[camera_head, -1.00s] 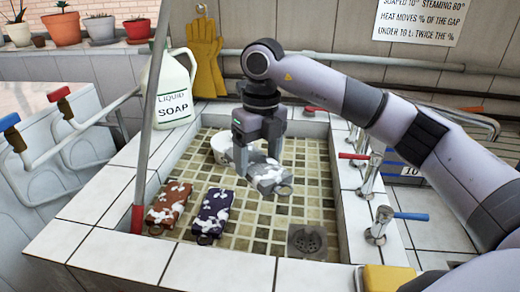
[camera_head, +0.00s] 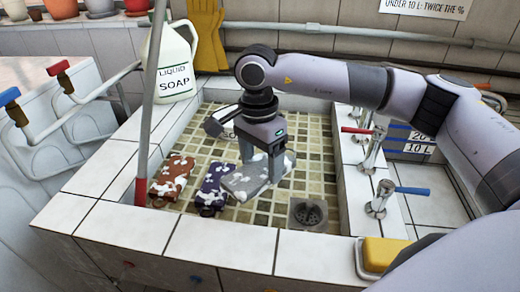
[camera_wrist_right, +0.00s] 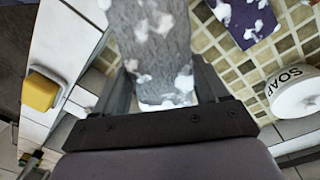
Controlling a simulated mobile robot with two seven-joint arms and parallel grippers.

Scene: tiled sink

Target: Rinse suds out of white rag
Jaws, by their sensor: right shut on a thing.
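The white rag (camera_head: 240,184) looks light grey with white suds patches. My right gripper (camera_head: 262,172) is shut on it, over the tiled sink floor. In the right wrist view the rag (camera_wrist_right: 157,45) lies between the fingers (camera_wrist_right: 165,85), with suds clumps on it. Its height above the tiles is hard to tell. The red lever tap (camera_head: 372,142) and blue lever tap (camera_head: 380,198) stand on the sink's right wall. The drain (camera_head: 308,213) is in the sink floor, right of the rag. My left gripper is not in view.
A sudsy red-brown rag (camera_head: 171,178) and a sudsy dark blue rag (camera_head: 213,188) lie left of the held rag. A white soap tub (camera_wrist_right: 300,92) shows in the wrist view. A liquid soap jug (camera_head: 170,75) stands at the back left; a yellow sponge (camera_head: 384,253) sits at front right.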

